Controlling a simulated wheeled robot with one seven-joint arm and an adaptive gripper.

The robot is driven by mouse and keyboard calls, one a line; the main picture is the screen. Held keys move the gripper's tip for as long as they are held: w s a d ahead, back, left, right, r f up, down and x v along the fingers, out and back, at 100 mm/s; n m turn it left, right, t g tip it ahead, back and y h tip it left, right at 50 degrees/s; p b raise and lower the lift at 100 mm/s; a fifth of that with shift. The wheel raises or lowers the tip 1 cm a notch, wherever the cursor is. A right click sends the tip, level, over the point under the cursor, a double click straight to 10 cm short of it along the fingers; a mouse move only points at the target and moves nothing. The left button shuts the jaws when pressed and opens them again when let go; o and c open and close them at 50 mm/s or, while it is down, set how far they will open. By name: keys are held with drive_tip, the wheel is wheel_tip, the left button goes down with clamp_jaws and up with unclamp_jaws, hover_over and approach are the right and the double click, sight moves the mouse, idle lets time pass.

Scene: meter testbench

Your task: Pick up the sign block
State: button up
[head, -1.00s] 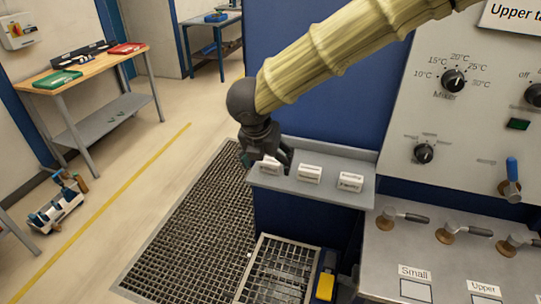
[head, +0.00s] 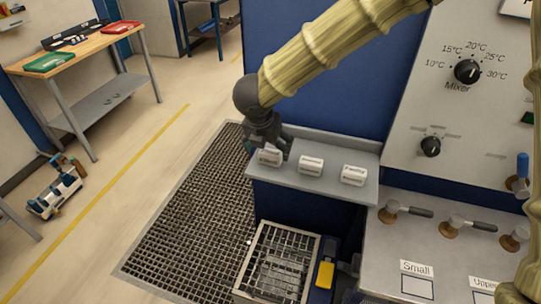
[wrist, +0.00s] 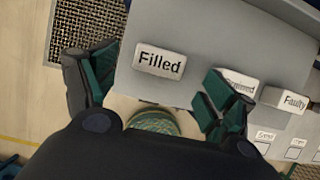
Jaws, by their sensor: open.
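Three white sign blocks stand in a row on a grey shelf (head: 318,188). The left block, lettered "Filled" in the wrist view (wrist: 160,60), is partly behind my gripper in the head view (head: 268,157). The middle block (head: 311,164) is partly covered by a finger in the wrist view (wrist: 241,82). The right block, "Faulty" (wrist: 285,100), also shows in the head view (head: 353,175). My gripper (wrist: 152,88) is open, its green-padded fingers to either side of the "Filled" block's near side, apparently not gripping it.
A panel with a mixer knob (head: 467,72) and a steel bench with several valve handles (head: 408,211) stand to the right. A floor grating (head: 190,215) lies left of the shelf. A wooden-topped table (head: 85,50) stands at the far left.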

sight(270, 152)
drive_tip(key=p+x, duration=0.1)
drive_tip(key=x, duration=0.3)
drive_tip(key=shift+w+r+p, duration=0.15)
drive_tip(key=shift+w+p, duration=0.1)
drive_tip(key=shift+p, duration=0.1)
drive_tip(key=shift+f, duration=0.3)
drive_tip(key=shift+w, duration=0.1)
drive_tip(key=c, duration=1.1)
